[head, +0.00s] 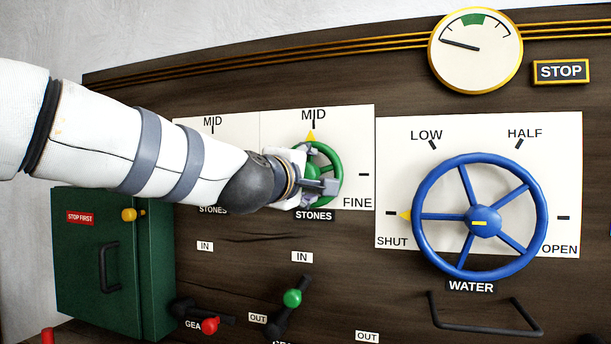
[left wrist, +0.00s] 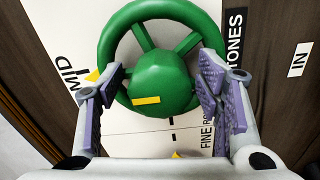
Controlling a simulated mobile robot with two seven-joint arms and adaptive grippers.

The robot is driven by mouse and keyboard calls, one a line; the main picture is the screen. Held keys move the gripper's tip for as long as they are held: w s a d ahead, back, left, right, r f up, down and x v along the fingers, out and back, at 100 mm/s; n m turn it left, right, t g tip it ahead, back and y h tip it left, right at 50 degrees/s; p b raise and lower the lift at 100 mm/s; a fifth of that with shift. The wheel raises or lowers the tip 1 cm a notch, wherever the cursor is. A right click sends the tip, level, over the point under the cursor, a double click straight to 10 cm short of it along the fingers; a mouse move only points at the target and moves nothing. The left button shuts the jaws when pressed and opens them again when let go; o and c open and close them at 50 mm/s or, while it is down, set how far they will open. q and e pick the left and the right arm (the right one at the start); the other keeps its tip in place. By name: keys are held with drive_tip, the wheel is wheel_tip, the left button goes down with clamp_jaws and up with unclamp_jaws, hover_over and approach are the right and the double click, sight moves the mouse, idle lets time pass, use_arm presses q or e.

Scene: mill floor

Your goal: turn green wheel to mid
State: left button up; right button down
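The green wheel (head: 337,166) is on the white STONES plate in the head view, partly covered by my left gripper (head: 318,187). Its yellow pointer (head: 310,136) is at the top, close to the MID mark. In the left wrist view the green wheel (left wrist: 160,80) fills the upper middle, with a yellow bar on its hub. The fingers of my left gripper (left wrist: 160,88) are apart, one on each side of the hub. I cannot tell whether they touch the wheel. The pointer (left wrist: 92,75) shows beside the MID label. My right gripper is not in view.
A large blue WATER wheel (head: 484,223) is to the right, its pointer at SHUT. A gauge (head: 475,50) and STOP sign (head: 561,71) are above. Green-knobbed (head: 292,298) and red-knobbed (head: 210,325) levers are below. A green box (head: 85,255) stands out at left.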

use_arm(q)
drive_tip(key=v, duration=1.2)
